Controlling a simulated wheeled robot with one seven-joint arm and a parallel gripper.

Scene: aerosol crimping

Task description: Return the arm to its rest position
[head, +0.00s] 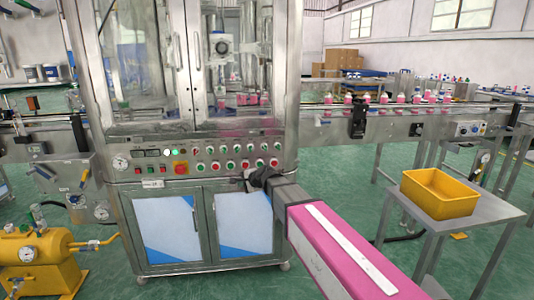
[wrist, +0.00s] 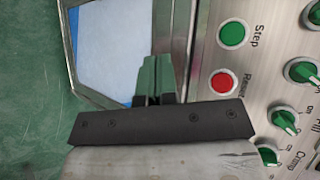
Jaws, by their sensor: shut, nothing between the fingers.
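My arm reaches in from the lower right of the head view. My gripper (head: 252,182) is at its end, in front of the crimping machine (head: 200,183), just below the row of buttons and knobs. In the wrist view, the gripper (wrist: 155,78) has its fingers together with nothing between them. Beside the fingers, the panel shows a green button marked Step (wrist: 232,34) and a red button marked Reset (wrist: 223,82). The fingertips appear close to the panel's lower edge; I cannot tell whether they touch it.
A conveyor (head: 400,124) with pink cans runs off to the right. A yellow bin (head: 440,193) stands on a metal table (head: 485,222) at the right. A yellow tank with a gauge (head: 40,262) stands at lower left. Green floor (head: 180,285) is open in front of the machine.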

